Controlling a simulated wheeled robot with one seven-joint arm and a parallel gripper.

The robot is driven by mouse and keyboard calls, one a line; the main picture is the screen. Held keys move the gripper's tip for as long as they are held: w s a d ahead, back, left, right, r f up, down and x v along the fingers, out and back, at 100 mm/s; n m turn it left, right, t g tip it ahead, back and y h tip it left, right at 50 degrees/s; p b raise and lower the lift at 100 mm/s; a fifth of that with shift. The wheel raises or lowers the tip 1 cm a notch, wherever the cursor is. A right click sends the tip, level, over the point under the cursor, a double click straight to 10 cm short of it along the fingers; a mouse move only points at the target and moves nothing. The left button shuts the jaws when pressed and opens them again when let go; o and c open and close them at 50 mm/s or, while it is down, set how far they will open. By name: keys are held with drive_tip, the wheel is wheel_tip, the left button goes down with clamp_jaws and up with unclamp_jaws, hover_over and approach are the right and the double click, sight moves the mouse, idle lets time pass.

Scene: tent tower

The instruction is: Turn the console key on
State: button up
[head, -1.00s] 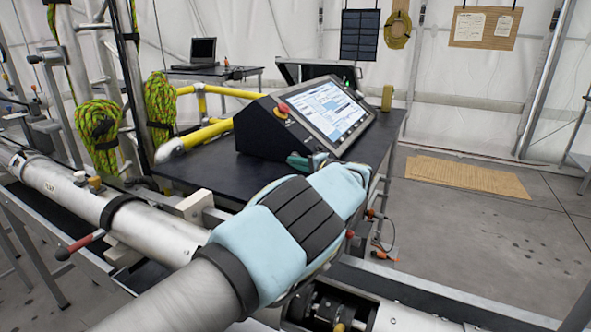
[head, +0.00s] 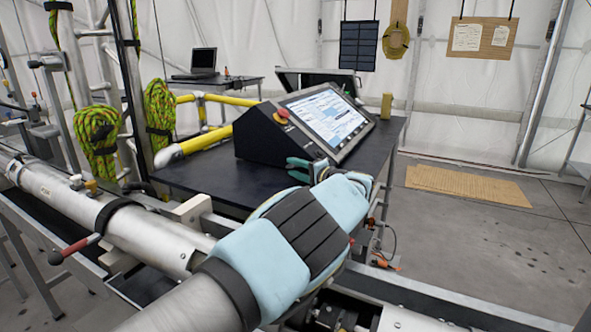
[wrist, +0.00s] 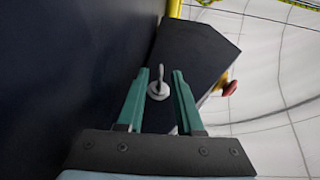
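The console (head: 262,140) is a black wedge-shaped box with a lit, tilted screen (head: 327,118) and a red button (head: 281,116). It stands on a dark table (head: 205,178). My gripper (head: 303,167) is in front of the console's near side, its teal fingers apart. In the wrist view the pale metal key (wrist: 160,73), on a round base, appears between the two open fingers of my gripper (wrist: 161,78). I cannot tell how deep the fingers reach around it, and I see no contact. The key is hidden in the head view.
The red button also shows in the wrist view (wrist: 229,88), right of the fingers. A yellow pipe frame (head: 205,137) lies left of the console. A small yellow block (head: 387,106) stands at the table's right corner. The floor to the right is mostly clear around a tan mat (head: 468,185).

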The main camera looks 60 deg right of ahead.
drive_tip(key=b+v, duration=0.3)
drive_tip(key=v, duration=0.7)
drive_tip(key=shift+f, duration=0.1)
drive_tip(key=shift+s+a+b, duration=0.2)
drive_tip(key=shift+s+b, duration=0.1)
drive_tip(key=shift+s, duration=0.05)
